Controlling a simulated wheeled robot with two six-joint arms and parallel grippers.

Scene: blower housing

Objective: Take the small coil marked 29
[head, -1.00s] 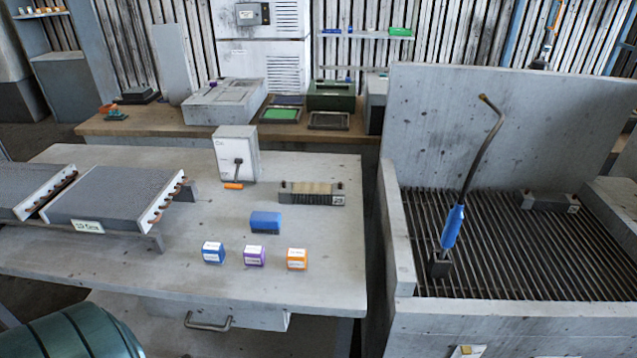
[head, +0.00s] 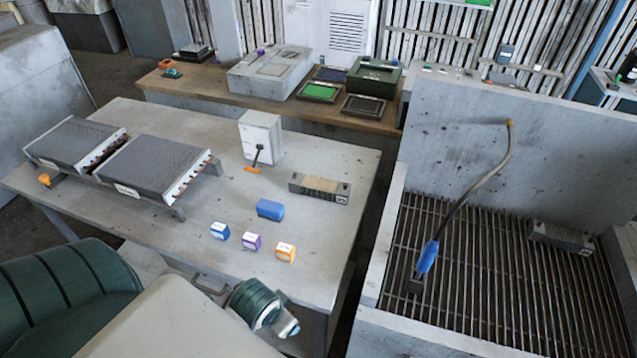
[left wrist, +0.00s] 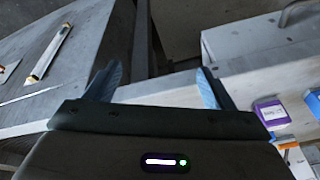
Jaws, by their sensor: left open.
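A small finned coil (head: 320,188) with a tan band lies on the grey table, right of the grey switch box. A similar small coil (head: 560,238) lies on the slatted grate at the right. Each has a small label on its right end, too small to read surely. My left gripper (left wrist: 157,88) shows two blue-grey fingers apart with nothing between them in the left wrist view. In the head view my left arm reaches the table's front edge, well short of the table coil; its fingers cannot be made out there. My right gripper is not in view.
On the table (head: 330,222) are a blue block (head: 270,209), blue (head: 220,231), purple (head: 252,242) and orange (head: 286,252) boxes, and a switch box (head: 260,135). Larger coils (head: 150,165) stand left. A blue-handled bent wand (head: 428,256) rises from the grate.

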